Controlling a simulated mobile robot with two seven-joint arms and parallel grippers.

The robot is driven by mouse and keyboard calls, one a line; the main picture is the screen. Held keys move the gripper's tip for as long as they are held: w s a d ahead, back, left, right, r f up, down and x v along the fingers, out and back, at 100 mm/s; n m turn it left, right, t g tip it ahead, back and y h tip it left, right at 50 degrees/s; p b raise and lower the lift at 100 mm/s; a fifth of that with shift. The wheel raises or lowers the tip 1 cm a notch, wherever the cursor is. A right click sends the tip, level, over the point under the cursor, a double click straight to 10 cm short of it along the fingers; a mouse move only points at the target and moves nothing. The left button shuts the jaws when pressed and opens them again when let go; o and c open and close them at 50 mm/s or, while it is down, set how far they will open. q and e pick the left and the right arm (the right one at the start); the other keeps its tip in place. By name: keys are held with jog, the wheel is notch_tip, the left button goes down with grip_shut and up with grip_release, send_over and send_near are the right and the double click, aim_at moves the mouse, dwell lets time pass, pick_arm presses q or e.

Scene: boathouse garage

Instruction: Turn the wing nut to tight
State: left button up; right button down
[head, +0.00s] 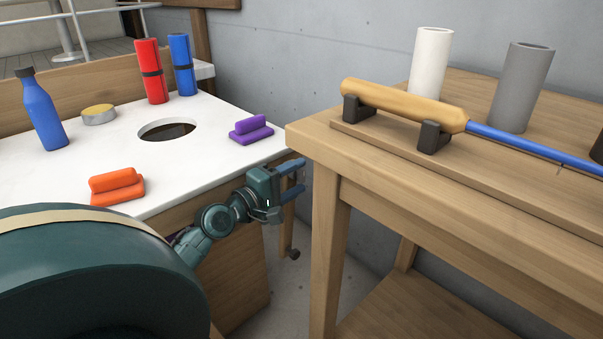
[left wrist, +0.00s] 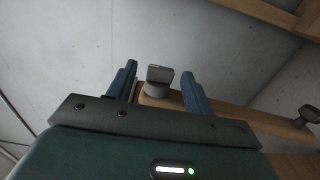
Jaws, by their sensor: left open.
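In the left wrist view, the wing nut (left wrist: 160,75) is a small grey piece with an upright flat wing on a round base. It sits at the near end of a wooden bar (left wrist: 232,116). My left gripper (head: 298,177) is open beside the front left corner of the wooden table in the head view. Its blue fingers stand on either side of the wing nut in the left wrist view, with gaps showing. The head view mostly hides the wing nut behind the fingers. My right gripper is not in view.
The wooden table (head: 330,146) carries a tool with a tan handle (head: 405,103) on dark rests, and white (head: 430,62) and grey (head: 521,85) cylinders. A white counter (head: 95,155) at left has a round hole, a blue bottle (head: 41,110) and rolls. A dark knob (head: 293,254) hangs below the gripper.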

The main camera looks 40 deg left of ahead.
pick_arm(q)
jog(key=shift+w+d, duration=0.1)
jog(key=shift+w, duration=1)
jog(key=shift+c, duration=0.3)
